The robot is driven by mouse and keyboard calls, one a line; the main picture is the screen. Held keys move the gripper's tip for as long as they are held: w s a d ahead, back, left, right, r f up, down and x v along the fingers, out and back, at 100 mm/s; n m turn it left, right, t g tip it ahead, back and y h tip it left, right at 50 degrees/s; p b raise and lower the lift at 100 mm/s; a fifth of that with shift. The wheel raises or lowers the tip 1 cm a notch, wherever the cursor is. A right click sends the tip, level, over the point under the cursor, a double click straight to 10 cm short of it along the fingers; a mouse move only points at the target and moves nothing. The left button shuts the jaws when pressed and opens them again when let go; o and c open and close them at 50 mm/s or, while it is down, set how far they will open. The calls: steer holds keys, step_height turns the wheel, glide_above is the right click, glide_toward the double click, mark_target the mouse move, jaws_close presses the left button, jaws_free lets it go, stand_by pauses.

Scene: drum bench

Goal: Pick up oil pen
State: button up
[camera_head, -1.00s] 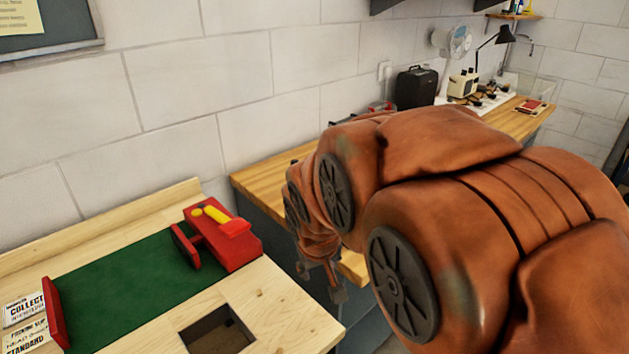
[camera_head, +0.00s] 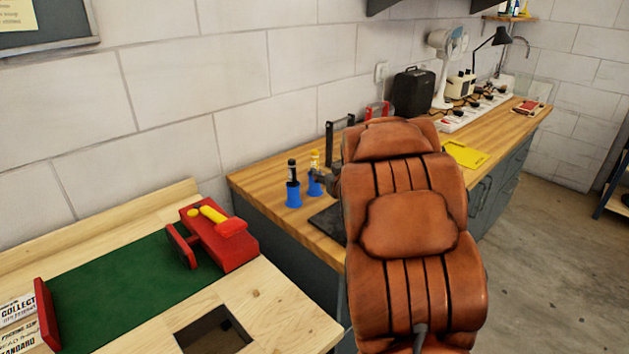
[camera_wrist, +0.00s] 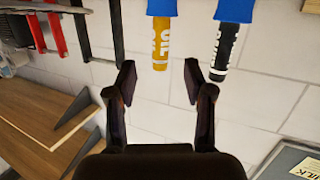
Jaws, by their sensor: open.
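The oil pen, yellow with a white "OIL" label, stands upright in a blue holder; it shows in the head view (camera_head: 314,160) and, upside down, in the wrist view (camera_wrist: 161,45). My gripper (camera_wrist: 159,82) is open, its two fingers spread to either side of the line of the oil pen. The free end of the pen appears close to the gap between the fingertips; I cannot tell the exact depth. In the head view my gripper (camera_head: 328,180) is partly hidden by my arm, just right of the pen's holder (camera_head: 314,186).
A black pen (camera_head: 292,172) stands in a second blue holder (camera_head: 293,196) close on the left. A dark frame (camera_head: 329,135) and a red item (camera_head: 377,110) stand behind. A yellow sheet (camera_head: 464,154) lies on the wooden bench right of my arm. The wall is close behind.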

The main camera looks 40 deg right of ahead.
mark_target(317, 158)
steer(key=shift+w+d+r+n+t+y, duration=0.2)
steer(key=shift+w+d+t+y, duration=0.1)
steer(key=shift+w+t+y, duration=0.25)
steer(key=shift+w+d+r+n+t+y, duration=0.1)
steer(key=shift+w+d+r+t+y, duration=0.15)
steer(key=shift+t, duration=0.4)
steer(key=shift+w+d+f, duration=0.15)
steer(key=shift+w+f, duration=0.05)
steer(key=shift+w, duration=0.65)
steer(key=shift+w+d+p, duration=0.15)
steer(key=shift+w+p, duration=0.35)
steer(key=shift+w, duration=0.8)
steer(key=shift+w+d+p, duration=0.1)
steer(key=shift+w+p, duration=0.4)
steer(key=shift+w, duration=0.75)
steer(key=shift+c, duration=0.3)
steer(key=c, duration=0.8)
